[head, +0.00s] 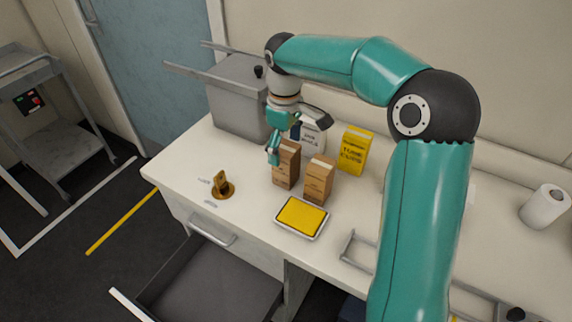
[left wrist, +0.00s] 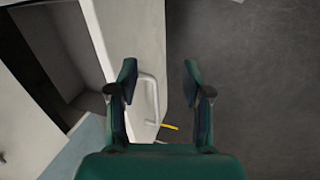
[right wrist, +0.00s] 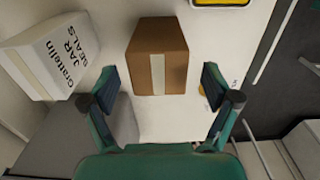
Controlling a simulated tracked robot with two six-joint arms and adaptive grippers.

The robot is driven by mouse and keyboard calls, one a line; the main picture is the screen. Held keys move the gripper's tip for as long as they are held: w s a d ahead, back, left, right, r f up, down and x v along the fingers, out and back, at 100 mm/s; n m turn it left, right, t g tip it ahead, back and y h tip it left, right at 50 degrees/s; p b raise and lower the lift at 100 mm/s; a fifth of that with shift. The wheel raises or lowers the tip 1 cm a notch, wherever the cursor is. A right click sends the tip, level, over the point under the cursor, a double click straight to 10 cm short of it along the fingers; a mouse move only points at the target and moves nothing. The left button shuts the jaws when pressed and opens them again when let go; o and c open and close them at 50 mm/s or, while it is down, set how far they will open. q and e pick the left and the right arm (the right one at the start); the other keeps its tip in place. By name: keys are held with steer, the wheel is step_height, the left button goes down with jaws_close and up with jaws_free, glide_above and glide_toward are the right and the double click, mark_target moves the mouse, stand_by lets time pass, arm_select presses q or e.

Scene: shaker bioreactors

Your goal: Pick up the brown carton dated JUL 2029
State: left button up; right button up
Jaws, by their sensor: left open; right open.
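Two brown cartons stand side by side on the white counter in the head view, a left one (head: 286,168) and a right one (head: 319,182). Their dates are too small to read. My right gripper (head: 272,153) is open beside the left carton, at its upper left. In the right wrist view, one brown carton (right wrist: 157,58) with a pale tape strip lies ahead of my open right gripper (right wrist: 160,85), with nothing between the fingers. My left gripper (left wrist: 160,75) is open and empty near a drawer handle (left wrist: 151,98); it is not visible in the head view.
A white jar seals box (right wrist: 55,55) and a yellow box (head: 355,152) stand behind the cartons. A yellow-filled tray (head: 301,216) lies in front, a brass-coloured object (head: 222,186) to the left. A grey bin (head: 238,105) stands behind. An open drawer (head: 215,285) juts out below.

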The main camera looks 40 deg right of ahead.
steer(key=shift+d+f+p, duration=0.1)
steer(key=shift+f+p, duration=0.2)
steer(key=shift+f, duration=2.75)
steer(key=c, duration=1.1)
